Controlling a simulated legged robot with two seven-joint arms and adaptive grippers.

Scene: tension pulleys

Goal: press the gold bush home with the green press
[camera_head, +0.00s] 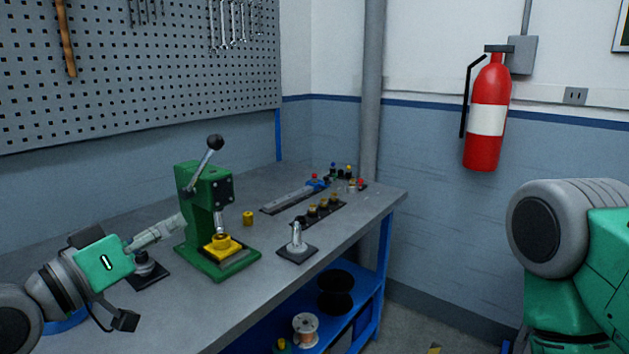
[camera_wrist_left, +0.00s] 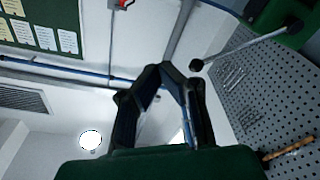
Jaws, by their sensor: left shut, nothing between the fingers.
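The green press (camera_head: 196,206) stands on the bench, its lever (camera_head: 208,156) raised and leaning right to a black ball knob. Below its ram sits a yellow piece (camera_head: 222,245) on the base; whether a gold bush is in it I cannot tell. A small gold cylinder (camera_head: 249,218) stands on the bench right of the press. My left gripper (camera_head: 180,222) is shut and empty, low at the press's left side. Its fingers meet in the left wrist view (camera_wrist_left: 170,68), where the lever knob (camera_wrist_left: 196,65) shows beyond them. My right gripper is out of view.
A strip with gold pieces (camera_head: 323,205), a grey bar (camera_head: 288,198) and small coloured parts (camera_head: 349,172) lie behind. Bare bench lies in front.

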